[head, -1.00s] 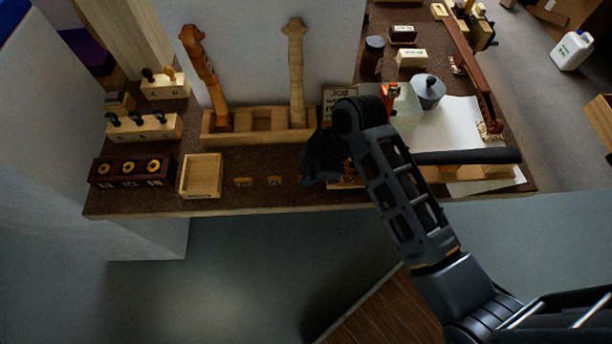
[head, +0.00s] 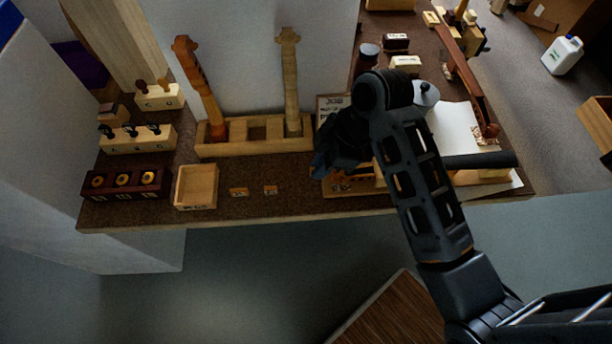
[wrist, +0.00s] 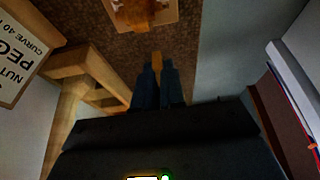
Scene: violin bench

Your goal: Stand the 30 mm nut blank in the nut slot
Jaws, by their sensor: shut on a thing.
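My gripper (wrist: 158,84) is shut on a small tan nut blank (wrist: 157,62), whose end shows between the fingertips in the wrist view. In the head view my gripper (head: 322,165) is above the bench and hides the blank. Two other small blanks lie on the bench, a left one (head: 239,192) and a right one (head: 270,190). I cannot read their sizes. An orange-brown wooden piece on a pale base (wrist: 145,14) is ahead of the fingertips in the wrist view, apart from the blank. In the head view my arm partly covers it. I cannot make out the nut slot.
A job card (wrist: 22,55) stands near the gripper. A wooden rack (head: 270,146) holds two necks upright. An open wooden box (head: 196,187) is left of the loose blanks. White paper (head: 455,135) lies to the right. Bare bench (head: 290,172) lies between the rack and front edge.

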